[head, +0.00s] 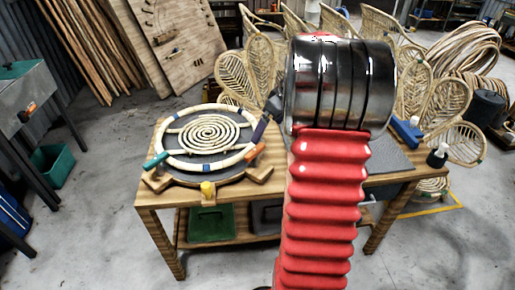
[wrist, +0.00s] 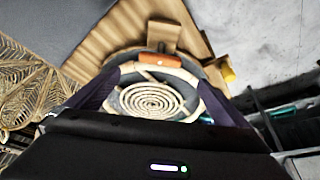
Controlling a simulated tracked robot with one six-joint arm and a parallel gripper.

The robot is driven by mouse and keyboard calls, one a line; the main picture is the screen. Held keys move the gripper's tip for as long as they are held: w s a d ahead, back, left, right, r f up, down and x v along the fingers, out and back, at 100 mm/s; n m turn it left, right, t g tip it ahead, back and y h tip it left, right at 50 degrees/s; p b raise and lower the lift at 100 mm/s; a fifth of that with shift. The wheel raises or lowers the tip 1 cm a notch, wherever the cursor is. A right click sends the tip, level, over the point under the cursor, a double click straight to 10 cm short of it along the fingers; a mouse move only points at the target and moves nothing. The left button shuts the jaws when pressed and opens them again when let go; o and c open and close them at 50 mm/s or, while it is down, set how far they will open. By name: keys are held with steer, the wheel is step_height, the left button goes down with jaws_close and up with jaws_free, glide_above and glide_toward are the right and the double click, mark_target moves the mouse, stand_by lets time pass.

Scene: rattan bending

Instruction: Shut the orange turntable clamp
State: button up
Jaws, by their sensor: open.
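The orange turntable clamp (head: 254,153) is at the right front rim of the round turntable (head: 180,148), beside the pale rattan ring (head: 172,113). In the wrist view the orange clamp (wrist: 160,60) lies at the far rim, just beyond and between my fingertips. Whether its lever is up or down I cannot tell. My gripper (wrist: 158,80) is open and empty, with its two dark fingers spread above the turntable. In the head view my gripper (head: 262,122) is at the ring's right edge, partly hidden by my arm. A rattan spiral (head: 210,132) lies in the ring.
A teal clamp (head: 155,160) is at the left rim and a yellow knob (head: 208,190) at the front. The wooden table (head: 160,197) holds the turntable. Rattan chair backs (head: 245,65) rise behind.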

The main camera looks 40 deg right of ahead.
mark_target(256, 150)
steer(key=x, duration=1.4)
steer(key=shift+s, duration=0.1)
steer(key=shift+r, duration=0.1)
steer(key=shift+c, duration=0.6)
steer(key=c, duration=0.8)
steer(key=shift+d, duration=0.2)
steer(key=shift+a, duration=0.2)
